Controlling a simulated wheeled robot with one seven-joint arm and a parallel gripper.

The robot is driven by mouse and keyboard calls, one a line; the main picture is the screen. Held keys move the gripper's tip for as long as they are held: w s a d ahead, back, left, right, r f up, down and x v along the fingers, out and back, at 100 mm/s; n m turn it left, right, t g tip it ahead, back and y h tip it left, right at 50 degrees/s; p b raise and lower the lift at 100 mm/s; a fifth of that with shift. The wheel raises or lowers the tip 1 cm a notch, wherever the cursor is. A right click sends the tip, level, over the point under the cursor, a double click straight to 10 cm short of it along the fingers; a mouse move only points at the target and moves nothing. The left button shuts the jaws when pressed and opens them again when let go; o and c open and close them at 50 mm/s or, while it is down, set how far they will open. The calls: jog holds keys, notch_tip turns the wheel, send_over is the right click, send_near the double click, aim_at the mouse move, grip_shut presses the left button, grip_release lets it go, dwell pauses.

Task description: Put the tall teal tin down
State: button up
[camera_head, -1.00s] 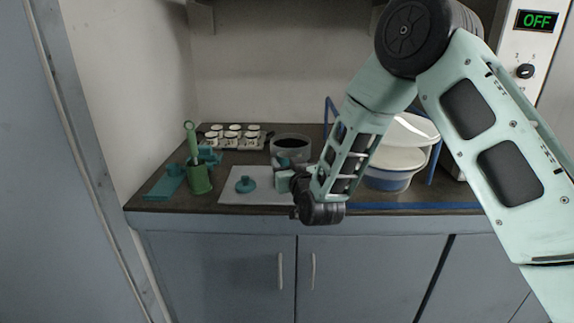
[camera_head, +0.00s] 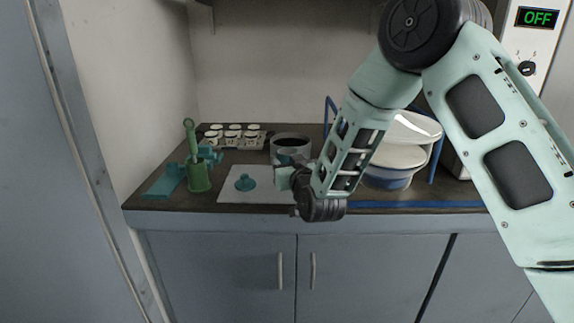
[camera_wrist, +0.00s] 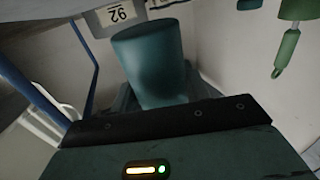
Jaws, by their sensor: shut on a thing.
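The tall teal tin (camera_wrist: 148,62) is a plain dark-teal cylinder in the wrist view, seen close up and held in my gripper (camera_wrist: 155,92). In the head view my gripper (camera_head: 284,178) is low over the counter, at the right edge of a white mat (camera_head: 231,193). The tin is mostly hidden there by my gripper and wrist, and I cannot tell whether its base touches the surface.
A grey round pan (camera_head: 291,143) stands just behind my gripper. A rack of white-topped jars (camera_head: 232,138) is at the back. A green holder with a tool (camera_head: 199,178) and a teal block (camera_head: 163,186) are at left. White bowls (camera_head: 392,160) in a blue rack are at right.

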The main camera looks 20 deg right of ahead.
notch_tip(320, 180, up, 7)
jog(key=b, duration=0.1)
jog(key=shift+y, duration=0.3)
notch_tip(320, 180, down, 10)
jog(key=shift+r+b, duration=0.15)
jog(key=shift+b, duration=0.45)
jog(key=o, duration=1.4)
